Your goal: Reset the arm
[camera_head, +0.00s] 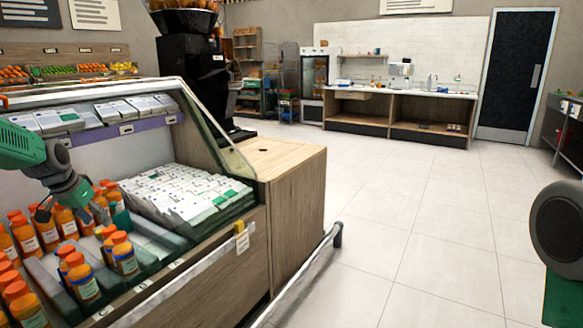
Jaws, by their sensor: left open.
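My left arm comes in from the left edge over an open refrigerated display case (225,235). My left gripper (72,207) is open, low among the orange juice bottles (124,254) in the case. The bottles have orange caps and white labels and stand in rows. Parts of the fingers are hard to make out against the bottles, and I cannot tell whether they touch any. I see no bottle held. My right gripper is not in view.
Flat white packs (185,192) fill the case's middle. A slanted glass side (215,125) and wooden counter (285,155) bound it on the right. A metal rail (337,236) runs along the front. The tiled floor (420,220) is clear. A dark round part shows at the right edge.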

